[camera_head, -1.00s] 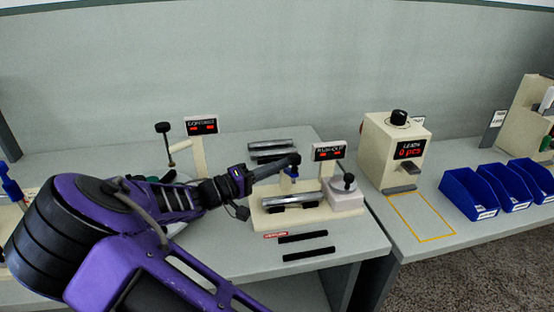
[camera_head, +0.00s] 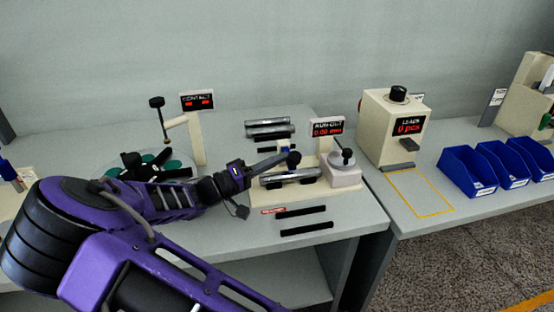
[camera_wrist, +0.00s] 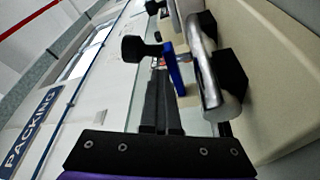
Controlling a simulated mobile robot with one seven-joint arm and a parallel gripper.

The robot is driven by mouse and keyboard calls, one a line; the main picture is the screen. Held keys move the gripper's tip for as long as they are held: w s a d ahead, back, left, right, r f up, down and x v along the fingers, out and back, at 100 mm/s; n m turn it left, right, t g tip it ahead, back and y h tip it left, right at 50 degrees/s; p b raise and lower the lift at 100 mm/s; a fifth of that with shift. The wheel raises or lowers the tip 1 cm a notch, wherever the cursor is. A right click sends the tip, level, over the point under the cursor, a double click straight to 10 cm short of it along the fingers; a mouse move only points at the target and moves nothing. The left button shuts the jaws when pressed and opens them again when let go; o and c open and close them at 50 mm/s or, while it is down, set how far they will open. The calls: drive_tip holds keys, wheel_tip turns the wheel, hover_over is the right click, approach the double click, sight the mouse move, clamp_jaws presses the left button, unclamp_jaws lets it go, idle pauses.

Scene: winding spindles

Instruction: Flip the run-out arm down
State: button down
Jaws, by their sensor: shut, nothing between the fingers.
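The run-out station (camera_head: 340,196) is a cream base with black supports carrying a silver spindle (camera_head: 286,178). Its display (camera_head: 327,128) reads 0.00 mm. The run-out arm (camera_wrist: 174,70) shows in the wrist view as a blue bar against the spindle's side. A black knob (camera_head: 294,159) is at the arm's end and also shows in the wrist view (camera_wrist: 144,48). My gripper (camera_head: 284,159) is shut and empty, its fingertips close beside the knob. In the wrist view the fingers (camera_wrist: 162,75) lie just by the blue arm; whether they touch it I cannot tell.
Behind lie more silver spindles (camera_head: 270,128). The contact station (camera_head: 196,140) is at the left. Two black strips (camera_head: 305,219) lie in front. A leads box (camera_head: 394,130) and blue bins (camera_head: 468,192) stand right.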

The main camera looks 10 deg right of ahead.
drive_tip(key=shift+s+f, duration=0.15)
drive_tip(key=shift+f, duration=0.45)
wheel_tip(320, 180, up, 11)
drive_tip(key=p, duration=0.2)
idle(0.4)
